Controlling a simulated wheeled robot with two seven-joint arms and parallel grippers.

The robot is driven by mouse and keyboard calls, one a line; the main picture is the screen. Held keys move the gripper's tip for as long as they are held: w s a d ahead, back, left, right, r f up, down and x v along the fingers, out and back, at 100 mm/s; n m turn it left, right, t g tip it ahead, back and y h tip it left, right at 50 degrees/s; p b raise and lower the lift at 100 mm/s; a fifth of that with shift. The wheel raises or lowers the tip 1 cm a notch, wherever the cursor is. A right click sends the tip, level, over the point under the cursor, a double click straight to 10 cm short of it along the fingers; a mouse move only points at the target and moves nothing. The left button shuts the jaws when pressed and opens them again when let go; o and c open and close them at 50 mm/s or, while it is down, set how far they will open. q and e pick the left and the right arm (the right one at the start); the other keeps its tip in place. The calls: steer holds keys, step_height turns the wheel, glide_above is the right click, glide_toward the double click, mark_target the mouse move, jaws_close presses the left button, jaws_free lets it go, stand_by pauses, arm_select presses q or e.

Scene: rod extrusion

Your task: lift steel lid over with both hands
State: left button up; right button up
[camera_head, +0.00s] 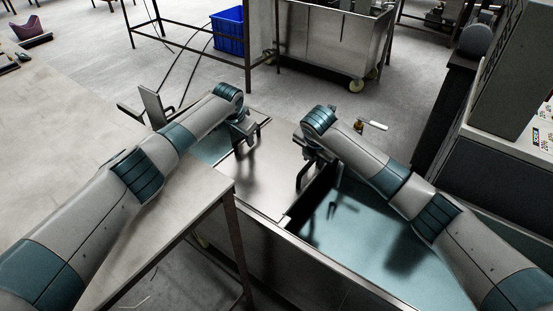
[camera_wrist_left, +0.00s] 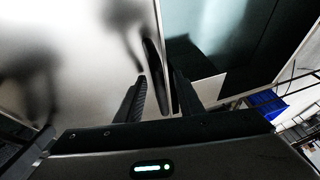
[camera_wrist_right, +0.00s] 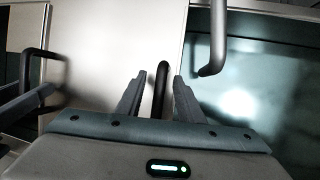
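The steel lid (camera_head: 265,170) is a flat, shiny plate lying over the middle of a long metal tank, with a dark handle near each long side. My left gripper (camera_head: 241,137) is over the far left side of the lid. In the left wrist view its fingers (camera_wrist_left: 156,95) are apart, with the dark left handle (camera_wrist_left: 154,72) between them. My right gripper (camera_head: 312,157) is over the lid's right side. In the right wrist view its fingers (camera_wrist_right: 158,95) are apart on either side of the right handle (camera_wrist_right: 162,82), with gaps showing.
Teal liquid (camera_head: 365,240) lies in the open tank section right of the lid. A grey rod (camera_wrist_right: 216,40) hangs there. A table (camera_head: 185,205) stands close at the left. A blue crate (camera_head: 229,30) and a wheeled metal tub (camera_head: 330,45) stand behind; a machine (camera_head: 500,110) is at the right.

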arm_select(q)
jaws_close()
arm_select(e)
jaws_close()
steer(key=shift+d, duration=0.1)
stand_by(0.8)
arm_select(q)
steer(key=shift+r, duration=0.15)
arm_select(e)
steer(key=shift+w+r, duration=0.15)
